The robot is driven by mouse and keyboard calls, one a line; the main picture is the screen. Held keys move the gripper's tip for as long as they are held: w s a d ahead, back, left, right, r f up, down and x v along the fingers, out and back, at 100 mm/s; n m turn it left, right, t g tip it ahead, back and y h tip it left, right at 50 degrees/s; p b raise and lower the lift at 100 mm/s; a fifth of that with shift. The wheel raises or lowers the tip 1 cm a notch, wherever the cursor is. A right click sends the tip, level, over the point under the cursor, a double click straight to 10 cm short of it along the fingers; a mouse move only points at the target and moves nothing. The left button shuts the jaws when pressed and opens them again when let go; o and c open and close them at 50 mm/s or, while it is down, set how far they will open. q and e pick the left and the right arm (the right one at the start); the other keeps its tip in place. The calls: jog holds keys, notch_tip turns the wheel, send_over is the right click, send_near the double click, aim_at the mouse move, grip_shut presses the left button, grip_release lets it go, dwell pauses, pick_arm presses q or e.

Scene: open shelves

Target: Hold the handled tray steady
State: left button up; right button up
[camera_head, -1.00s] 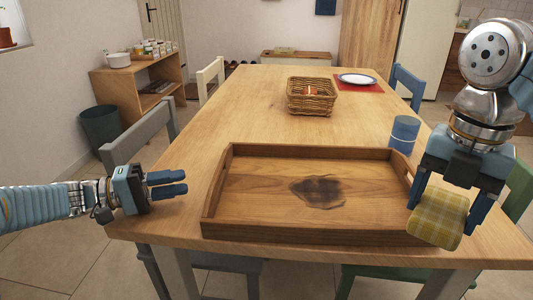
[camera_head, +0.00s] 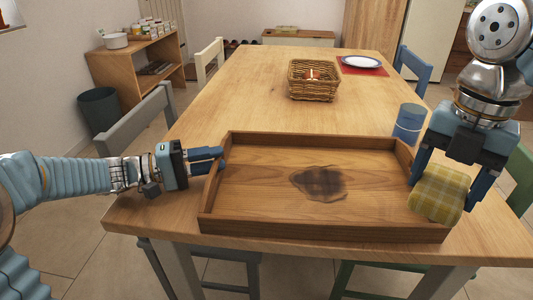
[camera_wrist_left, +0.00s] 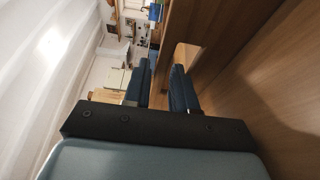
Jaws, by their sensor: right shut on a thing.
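The handled tray (camera_head: 270,208) is a wooden tray with raised walls, flat on the table near its front edge. A dark stain (camera_head: 318,183) marks its floor. My left gripper (camera_head: 221,158) is at the tray's left wall, fingers pointing right. In the left wrist view its fingers (camera_wrist_left: 160,88) are apart, with the wooden wall (camera_wrist_left: 172,40) seemingly between them; contact cannot be told. My right gripper (camera_head: 440,185) points down at the tray's right end, shut on a yellow checkered cloth (camera_head: 438,193) that hides part of the right wall.
A blue cup (camera_head: 408,124) stands just beyond the tray's right back corner. A wicker basket (camera_head: 313,82) and a white plate (camera_head: 361,62) on a red mat are farther back.

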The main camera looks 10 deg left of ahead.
pick_arm(q)
grip_shut()
dwell(1.8)
